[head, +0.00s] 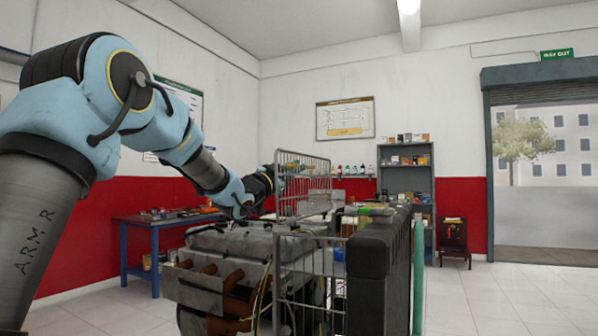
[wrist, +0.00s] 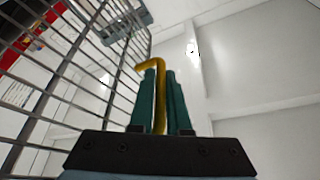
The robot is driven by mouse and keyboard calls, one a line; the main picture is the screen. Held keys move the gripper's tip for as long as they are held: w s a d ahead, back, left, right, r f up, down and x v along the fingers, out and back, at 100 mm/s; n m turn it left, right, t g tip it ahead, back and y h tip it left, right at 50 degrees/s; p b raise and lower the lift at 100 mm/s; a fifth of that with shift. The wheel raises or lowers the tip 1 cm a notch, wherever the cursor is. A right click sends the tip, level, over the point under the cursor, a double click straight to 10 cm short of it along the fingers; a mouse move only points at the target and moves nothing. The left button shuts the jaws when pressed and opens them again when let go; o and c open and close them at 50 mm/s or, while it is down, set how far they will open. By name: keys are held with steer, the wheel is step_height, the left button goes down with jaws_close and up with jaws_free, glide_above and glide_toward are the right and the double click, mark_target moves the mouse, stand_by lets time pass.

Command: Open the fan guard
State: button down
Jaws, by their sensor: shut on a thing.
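The fan guard (head: 290,206) is a grey wire-mesh cage beside the engine (head: 230,248) in the head view. Its upper mesh panel stands upright above the engine, with more mesh below it. In the wrist view the guard's bars (wrist: 68,75) fill the left side. My gripper (wrist: 160,92) has green fingers shut on a yellow hooked rod (wrist: 158,68), whose bent end points left toward the mesh. In the head view my gripper is small beside the upper panel. I cannot tell whether the rod touches the mesh.
A black radiator-like block (head: 368,270) stands right of the guard. A blue table (head: 155,228) with parts stands behind at left. A grey shelf (head: 407,180) and a dark red cabinet (head: 454,240) are at the back. The tiled floor at right (head: 510,295) is clear.

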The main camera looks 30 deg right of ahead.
steer(key=shift+f, duration=0.1)
steer(key=c, duration=0.9)
jaws_free()
steer(key=b+v, duration=0.3)
steer(key=v, duration=0.7)
steer(key=shift+s+a+f, duration=0.1)
steer(key=shift+a, duration=0.25)
